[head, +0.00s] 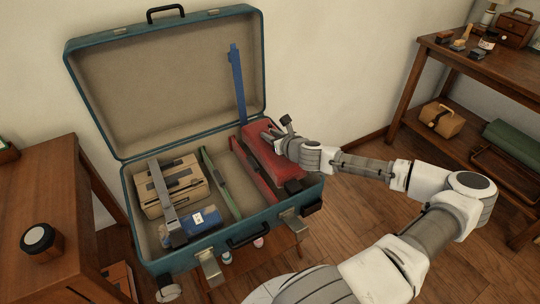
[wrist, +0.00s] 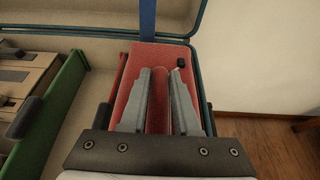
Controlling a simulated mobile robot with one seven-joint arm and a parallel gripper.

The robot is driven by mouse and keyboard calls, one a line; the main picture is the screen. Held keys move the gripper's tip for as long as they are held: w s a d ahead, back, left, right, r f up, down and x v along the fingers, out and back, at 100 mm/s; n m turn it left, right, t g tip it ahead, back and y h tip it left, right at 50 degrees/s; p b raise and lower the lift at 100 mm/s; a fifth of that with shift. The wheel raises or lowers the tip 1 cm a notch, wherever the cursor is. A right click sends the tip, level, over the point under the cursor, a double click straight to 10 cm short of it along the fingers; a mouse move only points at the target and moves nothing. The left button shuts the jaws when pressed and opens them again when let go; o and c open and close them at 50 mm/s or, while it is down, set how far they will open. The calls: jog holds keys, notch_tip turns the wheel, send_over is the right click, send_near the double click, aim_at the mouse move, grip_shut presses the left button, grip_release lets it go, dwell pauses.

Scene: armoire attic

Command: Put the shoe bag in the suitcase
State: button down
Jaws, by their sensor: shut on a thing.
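The suitcase (head: 124,160) is teal with a beige lining and stands open, its lid tilted back against the wall. A red bag, which I take to be the shoe bag (head: 268,158), lies lengthwise in the right end of the suitcase. It also shows in the wrist view (wrist: 160,55). My gripper (head: 272,134) is over this bag, with its two grey fingers (wrist: 160,78) on either side of a raised red part of it. The fingers are shut on that part. The bag's underside is hidden.
A tan box (head: 168,183) with a grey strap and a blue pouch (head: 190,222) fill the suitcase's left part. A green divider (head: 220,182) stands in the middle. A blue strap (head: 237,85) rises at the right. Wooden tables (head: 30,190) (head: 440,45) flank the suitcase.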

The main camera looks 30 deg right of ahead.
aim_at(289, 161)
jog(key=shift+f+b, duration=1.1)
jog(key=shift+f, duration=1.9)
jog(key=shift+f, duration=0.15)
jog(key=c, duration=0.6)
grip_release()
jog(key=shift+c, duration=0.2)
jog(key=shift+r, duration=0.2)
jog(key=p+v, duration=0.3)
jog(key=v, duration=0.9)
jog(key=shift+f+p, duration=0.15)
jog(key=shift+p, duration=0.2)
